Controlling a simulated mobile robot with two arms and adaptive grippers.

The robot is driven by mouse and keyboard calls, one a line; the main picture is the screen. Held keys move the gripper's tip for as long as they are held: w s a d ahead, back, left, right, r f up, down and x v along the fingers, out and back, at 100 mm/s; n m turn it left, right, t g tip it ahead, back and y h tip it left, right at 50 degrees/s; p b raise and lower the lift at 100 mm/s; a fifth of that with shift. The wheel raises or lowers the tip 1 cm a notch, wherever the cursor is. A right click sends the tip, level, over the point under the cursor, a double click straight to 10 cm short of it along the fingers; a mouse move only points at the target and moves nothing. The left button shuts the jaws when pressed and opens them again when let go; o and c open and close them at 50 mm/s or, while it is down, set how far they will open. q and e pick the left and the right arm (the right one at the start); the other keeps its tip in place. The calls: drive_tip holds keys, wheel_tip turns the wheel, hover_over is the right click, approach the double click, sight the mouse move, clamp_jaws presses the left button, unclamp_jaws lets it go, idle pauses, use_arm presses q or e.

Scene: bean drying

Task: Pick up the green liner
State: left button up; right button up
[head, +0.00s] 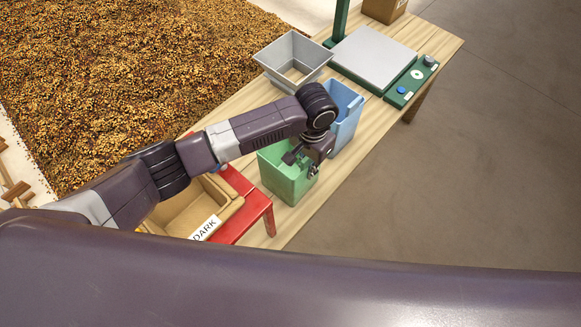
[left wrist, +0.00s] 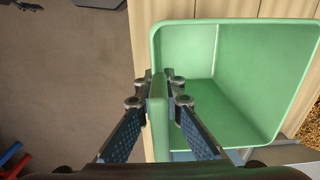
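The green liner (head: 287,175) is an open-topped, square tapered bin at the front part of the wooden table in the head view. In the left wrist view the green liner (left wrist: 240,85) fills the right half, with its empty inside showing. My left gripper (head: 312,171) is at the liner's right rim. In the left wrist view the left gripper (left wrist: 158,82) has one finger inside and one outside the wall, and both tips appear to press on it. The liner looks upright; its base contact is unclear. My right gripper is not in view.
A blue bin (head: 347,113) stands just behind the green liner. A grey metal hopper (head: 292,58) and a scale (head: 373,57) are farther back on the table (head: 432,41). A red stool (head: 250,212) and a box labelled DARK (head: 187,212) are to the left.

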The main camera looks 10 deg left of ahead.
use_arm(q)
clamp_jaws()
drive_tip(key=shift+w+r, duration=0.1)
drive_tip(key=shift+r, duration=0.4)
wheel_tip(320, 180, up, 19)
idle(0.4)
